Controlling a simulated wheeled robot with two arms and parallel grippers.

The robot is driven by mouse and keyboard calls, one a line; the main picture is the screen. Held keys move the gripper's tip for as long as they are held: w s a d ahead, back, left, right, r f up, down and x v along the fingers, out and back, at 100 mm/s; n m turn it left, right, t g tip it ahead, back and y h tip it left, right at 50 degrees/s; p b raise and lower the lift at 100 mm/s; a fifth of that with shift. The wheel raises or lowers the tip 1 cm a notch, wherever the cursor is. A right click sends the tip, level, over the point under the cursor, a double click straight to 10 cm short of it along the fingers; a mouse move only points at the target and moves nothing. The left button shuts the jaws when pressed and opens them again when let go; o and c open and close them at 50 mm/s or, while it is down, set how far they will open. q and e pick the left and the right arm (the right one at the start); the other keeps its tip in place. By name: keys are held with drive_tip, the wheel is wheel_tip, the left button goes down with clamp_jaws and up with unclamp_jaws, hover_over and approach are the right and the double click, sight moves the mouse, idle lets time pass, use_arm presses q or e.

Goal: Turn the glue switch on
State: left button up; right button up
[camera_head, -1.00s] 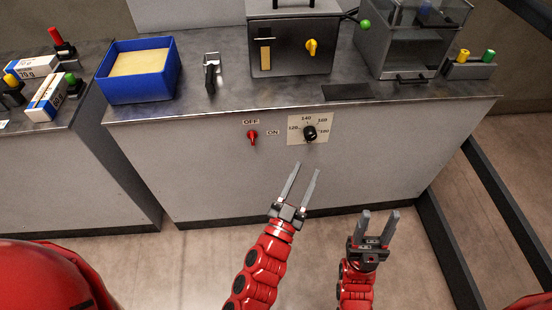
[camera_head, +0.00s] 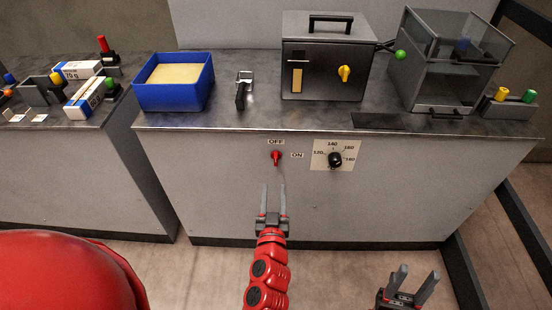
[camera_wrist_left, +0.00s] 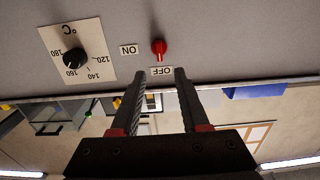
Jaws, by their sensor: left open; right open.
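The red glue switch (camera_head: 276,157) is on the front panel of the middle cabinet, below the OFF label (camera_head: 276,142) and left of the ON label (camera_head: 297,155). I cannot tell clearly which way its lever points. My left gripper (camera_head: 274,187) is open and empty, just below the switch in the head view and apart from it. In the left wrist view the picture is upside down, and the switch (camera_wrist_left: 158,47) lies past the gap between the fingers. My right gripper (camera_head: 417,271) is open and empty, low at the right.
A temperature dial (camera_head: 335,160) sits right of the switch. On the worktop (camera_head: 220,119) stand a blue tray (camera_head: 172,96), a stapler-like tool (camera_head: 243,90), a dark box with a yellow knob (camera_head: 322,75) and a clear-sided box (camera_head: 447,65). The panel around the switch is clear.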

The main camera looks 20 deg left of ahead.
sight(276, 162)
use_arm(q)
drive_tip(key=p+x, duration=0.1)
drive_tip(key=x, duration=1)
drive_tip(key=shift+w+p, duration=0.1)
drive_tip(key=shift+p, duration=0.3)
clamp_jaws()
